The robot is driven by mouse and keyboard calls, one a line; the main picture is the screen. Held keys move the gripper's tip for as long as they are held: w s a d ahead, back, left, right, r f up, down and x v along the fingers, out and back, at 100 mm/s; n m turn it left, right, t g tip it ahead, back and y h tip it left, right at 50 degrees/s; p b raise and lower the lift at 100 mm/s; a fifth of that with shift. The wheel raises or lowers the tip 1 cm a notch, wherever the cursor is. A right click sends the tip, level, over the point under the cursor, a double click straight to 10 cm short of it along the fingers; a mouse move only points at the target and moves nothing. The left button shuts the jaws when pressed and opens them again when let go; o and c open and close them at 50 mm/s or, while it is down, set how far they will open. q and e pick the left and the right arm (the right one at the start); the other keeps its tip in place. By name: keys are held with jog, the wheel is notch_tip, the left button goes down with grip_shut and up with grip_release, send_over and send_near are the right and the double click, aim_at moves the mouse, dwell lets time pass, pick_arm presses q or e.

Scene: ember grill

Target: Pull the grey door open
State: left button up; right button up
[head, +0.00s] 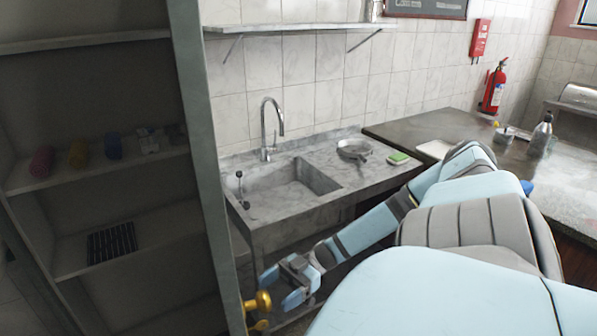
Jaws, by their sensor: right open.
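The grey door (205,150) is a tall panel seen nearly edge-on, running from the top of the view to the bottom. The shelves show openly to its left. A brass knob (260,301) sticks out on the door's right side, low in the view. My right gripper (279,287) is open and empty just to the right of the knob, its fingers pointing left towards the door. I see no grip on the knob, and cannot tell whether a finger touches it. My left gripper is not in view.
Shelves (150,238) on the left hold small coloured items and a dark grid. A stone sink (290,195) with a tap stands behind my right gripper, a pan (355,149) beside it. A counter (480,140) carries bottles and a fire extinguisher hangs above.

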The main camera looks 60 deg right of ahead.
jog(key=v, duration=1)
jog(key=shift+p, duration=0.35)
